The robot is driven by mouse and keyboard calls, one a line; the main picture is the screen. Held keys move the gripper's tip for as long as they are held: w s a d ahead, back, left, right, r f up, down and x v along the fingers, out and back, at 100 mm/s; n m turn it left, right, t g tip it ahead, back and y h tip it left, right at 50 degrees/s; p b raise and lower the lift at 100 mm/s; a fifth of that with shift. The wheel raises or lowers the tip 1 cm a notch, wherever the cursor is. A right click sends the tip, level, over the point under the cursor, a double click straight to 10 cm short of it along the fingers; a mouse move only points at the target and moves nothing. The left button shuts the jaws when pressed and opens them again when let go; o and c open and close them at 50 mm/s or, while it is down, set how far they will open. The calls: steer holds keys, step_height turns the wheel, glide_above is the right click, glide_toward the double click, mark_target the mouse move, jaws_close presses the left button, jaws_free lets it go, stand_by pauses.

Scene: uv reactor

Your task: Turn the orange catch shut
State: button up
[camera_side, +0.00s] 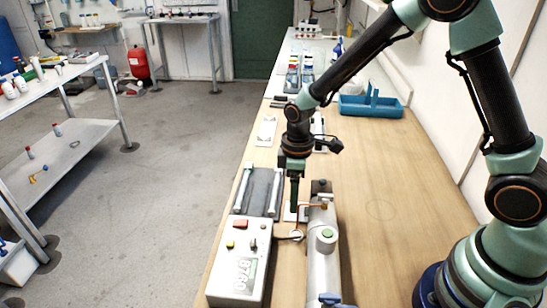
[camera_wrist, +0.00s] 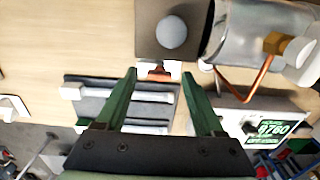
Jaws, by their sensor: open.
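The orange catch (camera_wrist: 158,74) shows in the wrist view as a small orange-red piece by a pale block, at the edge of a dark square end block (camera_wrist: 172,30) with a round grey knob. It lies between my fingertips in that picture; I cannot tell its height relative to them. My gripper (camera_wrist: 160,75) is open and empty, with two green fingers. In the side view my gripper (camera_side: 294,203) points down beside the far end of the metal reactor cylinder (camera_side: 322,260). Orange shows there too, partly hidden by the fingers.
A dark tray with pale tubes (camera_side: 257,190) lies left of my gripper. A white control box (camera_side: 238,262) stands nearer the camera. A copper-coloured tube (camera_wrist: 245,97) curves beside the cylinder. A blue caddy (camera_side: 370,106) stands farther back. The bench right of the cylinder is clear.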

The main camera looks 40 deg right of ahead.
jaws_close()
steer(key=shift+m, duration=0.3)
steer(key=m, duration=0.3)
steer(key=shift+m, duration=0.3)
steer(key=m, duration=1.3)
steer(key=shift+m, duration=0.3)
